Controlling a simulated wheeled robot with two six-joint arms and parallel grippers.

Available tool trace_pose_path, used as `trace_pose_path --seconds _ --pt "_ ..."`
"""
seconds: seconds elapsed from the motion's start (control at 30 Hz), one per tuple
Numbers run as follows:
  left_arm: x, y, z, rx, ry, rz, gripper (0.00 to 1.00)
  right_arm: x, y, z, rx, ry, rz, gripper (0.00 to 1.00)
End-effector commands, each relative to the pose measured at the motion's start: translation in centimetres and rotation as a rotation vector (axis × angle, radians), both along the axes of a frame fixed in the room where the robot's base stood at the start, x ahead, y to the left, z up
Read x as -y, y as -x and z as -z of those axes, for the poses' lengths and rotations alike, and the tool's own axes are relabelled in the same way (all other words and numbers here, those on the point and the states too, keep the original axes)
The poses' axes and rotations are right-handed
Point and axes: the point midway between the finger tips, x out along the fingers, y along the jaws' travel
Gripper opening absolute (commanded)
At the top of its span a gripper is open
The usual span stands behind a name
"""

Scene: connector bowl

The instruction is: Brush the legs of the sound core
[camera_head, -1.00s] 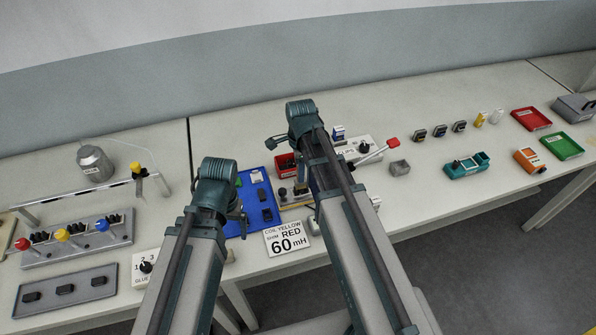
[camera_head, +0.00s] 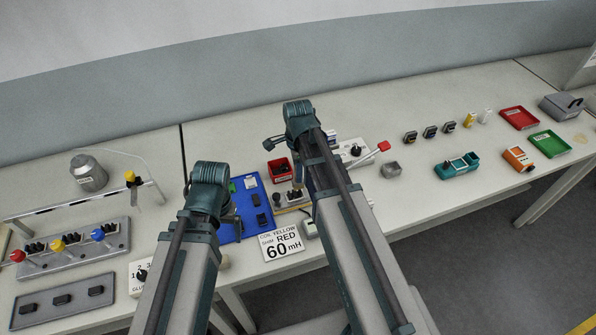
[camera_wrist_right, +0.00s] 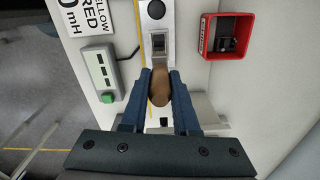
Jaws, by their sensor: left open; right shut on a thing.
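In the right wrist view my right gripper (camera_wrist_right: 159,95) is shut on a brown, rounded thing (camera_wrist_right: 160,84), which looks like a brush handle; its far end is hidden. Just beyond it is a pale fixture (camera_wrist_right: 158,64) holding a small dark grey block (camera_wrist_right: 158,42). I cannot tell whether this block is the sound core. In the head view the fixture (camera_head: 291,200) is partly behind my right arm.
A red bin (camera_wrist_right: 228,55) holding dark parts stands right of the fixture. A grey box with a green button (camera_wrist_right: 104,75) stands left of it. A sign (camera_head: 281,243) reads coil yellow, shim red, 60 mH. A red-knobbed lever (camera_head: 383,146) stands further right.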

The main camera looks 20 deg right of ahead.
Motion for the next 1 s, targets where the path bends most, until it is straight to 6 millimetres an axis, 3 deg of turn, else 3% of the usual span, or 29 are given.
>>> trace_pose_path --seconds 0.03,0.7,1.0 --pt "0.0 0.0 -1.1 0.0 0.0 0.0 0.89 0.0 0.0 -1.1 0.0 0.0 0.0 0.0" --pt "0.0 0.0 -7.3 0.0 0.001 -0.005 0.89 0.0 0.0 -7.3 0.0 0.0 0.0 0.0" --pt "0.0 0.0 -7.4 0.0 0.001 -0.006 0.89 0.0 0.0 -7.4 0.0 0.0 0.0 0.0"
